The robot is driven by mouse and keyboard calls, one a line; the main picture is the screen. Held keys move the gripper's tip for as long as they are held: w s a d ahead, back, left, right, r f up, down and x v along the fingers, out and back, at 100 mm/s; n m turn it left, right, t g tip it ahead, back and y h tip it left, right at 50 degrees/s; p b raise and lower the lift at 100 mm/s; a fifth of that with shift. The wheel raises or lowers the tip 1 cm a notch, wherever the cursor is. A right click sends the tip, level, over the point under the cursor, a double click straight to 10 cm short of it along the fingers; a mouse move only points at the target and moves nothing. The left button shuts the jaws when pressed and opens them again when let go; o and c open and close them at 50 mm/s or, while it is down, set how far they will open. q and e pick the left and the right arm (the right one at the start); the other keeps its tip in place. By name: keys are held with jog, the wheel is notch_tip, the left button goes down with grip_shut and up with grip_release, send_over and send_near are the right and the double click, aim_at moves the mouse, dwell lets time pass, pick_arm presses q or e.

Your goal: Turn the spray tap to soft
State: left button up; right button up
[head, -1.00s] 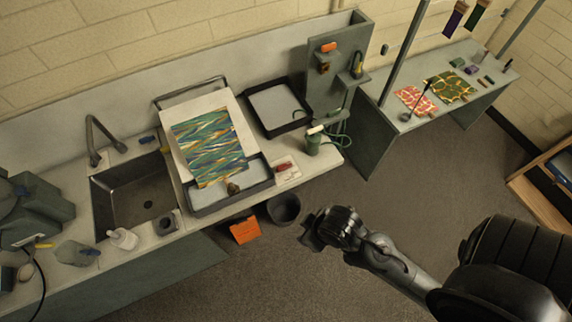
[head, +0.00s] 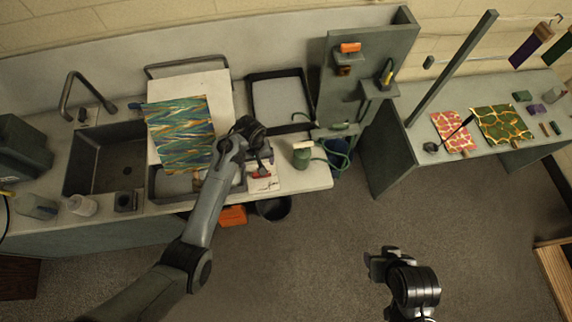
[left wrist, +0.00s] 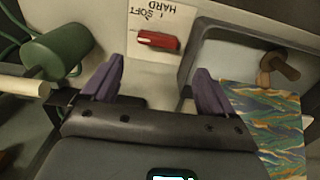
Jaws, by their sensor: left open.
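The spray tap has a red handle (left wrist: 157,40) on a white plate (left wrist: 170,14) marked SOFT and HARD; the words read upside down in the left wrist view. The handle lies crosswise below the words; I cannot tell which mark it is set to. In the head view the red handle (head: 262,172) is at the counter's front edge, right of the tray. My left gripper (head: 256,152) is over that spot. In the left wrist view its two purple fingers (left wrist: 156,84) are apart and empty, with the handle ahead of them. My right gripper (head: 378,264) is over the floor; its fingers are unclear.
A green canister (left wrist: 60,52) with a hose stands beside the plate. A tray (head: 168,189) and a marbled sheet (head: 180,128) are on the other side. A dark bucket (head: 273,209) and an orange box (head: 233,216) are below the counter edge.

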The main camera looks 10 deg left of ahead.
pick_arm(q)
notch_tip(320, 180, down, 11)
jog(key=shift+w+d+r+b, duration=0.1)
jog(key=shift+w+d+b, duration=0.05)
jog(key=shift+b, duration=0.45)
jog(key=shift+c, duration=0.3)
jog(key=c, duration=0.7)
